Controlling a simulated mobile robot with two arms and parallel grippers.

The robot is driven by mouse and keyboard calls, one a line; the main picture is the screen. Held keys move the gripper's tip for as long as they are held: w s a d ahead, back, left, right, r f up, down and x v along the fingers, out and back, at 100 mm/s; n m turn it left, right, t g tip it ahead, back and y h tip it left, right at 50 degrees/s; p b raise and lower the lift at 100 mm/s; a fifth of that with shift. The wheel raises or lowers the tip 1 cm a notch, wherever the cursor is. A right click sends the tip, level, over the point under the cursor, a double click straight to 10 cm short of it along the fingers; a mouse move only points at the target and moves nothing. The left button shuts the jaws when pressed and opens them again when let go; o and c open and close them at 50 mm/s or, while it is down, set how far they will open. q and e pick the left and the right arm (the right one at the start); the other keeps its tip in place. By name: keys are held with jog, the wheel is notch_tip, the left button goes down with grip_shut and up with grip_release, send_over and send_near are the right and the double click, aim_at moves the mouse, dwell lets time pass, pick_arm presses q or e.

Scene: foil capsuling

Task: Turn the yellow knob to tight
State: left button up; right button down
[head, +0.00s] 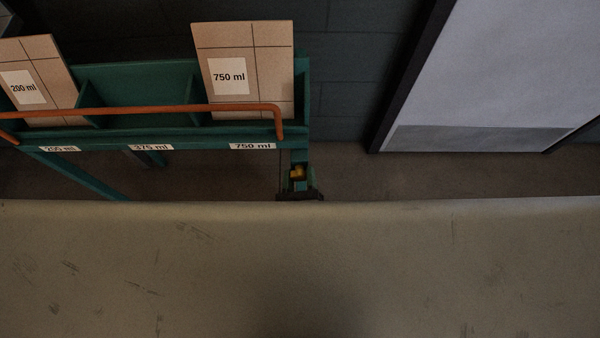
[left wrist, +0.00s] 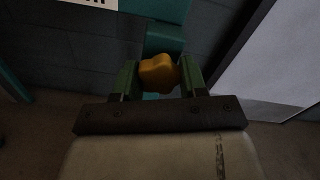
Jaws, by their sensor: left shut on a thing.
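The yellow knob (left wrist: 158,73) has rounded lobes and sits at the middle of the left wrist view. My left gripper (left wrist: 159,76) is shut on it, with one green finger on each side. In the head view the knob (head: 297,172) is a small yellow patch at the lower right post of the green rack. The dark left gripper (head: 298,186) is around it there, partly hidden by the pale surface in front. No tight mark can be made out. My right gripper is in neither view.
The green rack (head: 180,133) has an orange rail (head: 190,108) along its front. It holds a 200 ml box (head: 45,60) and a 750 ml box (head: 250,50); the bay between looks empty. A pale door-like panel (head: 500,70) stands at the right.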

pick_arm(q)
jog(key=shift+f, duration=0.1)
dwell(0.4)
jog(key=o, duration=0.9)
jog(key=s+b, duration=0.1)
jog(key=s, duration=1)
jog(key=shift+w, duration=0.1)
